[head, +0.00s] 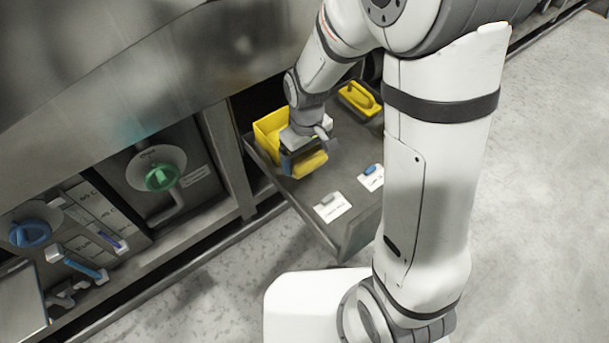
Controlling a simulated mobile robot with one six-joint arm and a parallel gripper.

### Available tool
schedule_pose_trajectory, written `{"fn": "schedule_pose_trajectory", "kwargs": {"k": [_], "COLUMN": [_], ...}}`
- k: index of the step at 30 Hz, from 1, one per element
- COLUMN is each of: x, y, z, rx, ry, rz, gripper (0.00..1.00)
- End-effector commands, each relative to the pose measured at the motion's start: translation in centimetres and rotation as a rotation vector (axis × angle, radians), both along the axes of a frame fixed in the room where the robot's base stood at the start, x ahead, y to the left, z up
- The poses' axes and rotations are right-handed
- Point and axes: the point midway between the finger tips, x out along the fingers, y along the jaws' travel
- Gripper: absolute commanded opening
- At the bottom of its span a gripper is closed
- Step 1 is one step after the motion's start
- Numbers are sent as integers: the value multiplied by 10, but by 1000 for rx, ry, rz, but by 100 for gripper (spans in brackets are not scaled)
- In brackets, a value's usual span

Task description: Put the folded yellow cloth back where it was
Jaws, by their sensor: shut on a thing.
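My gripper (304,160) is in the head view, low over the grey pull-out drawer and just in front of the open yellow bin (267,131). It is shut on the folded yellow cloth (312,165), which shows below and beside the fingers. A blue part shows at the gripper's left side. My wrist covers some of the cloth and the bin. I cannot tell whether the cloth touches the drawer floor.
The drawer (335,235) sticks out from under the steel machine. It also holds a yellow handled item (358,98) at the back and two white cards (332,207) with small items on them. A green knob (161,177) and blue knob (31,234) are left.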

Motion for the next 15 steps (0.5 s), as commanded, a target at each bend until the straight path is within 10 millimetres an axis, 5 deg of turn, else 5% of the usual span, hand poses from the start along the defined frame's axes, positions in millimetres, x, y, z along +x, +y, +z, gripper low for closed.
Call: {"fn": "schedule_pose_trajectory", "kwargs": {"k": [15], "x": [-1], "y": [1], "z": [-59], "rx": [-1], "ry": [1], "rz": [2], "gripper": [65]}}
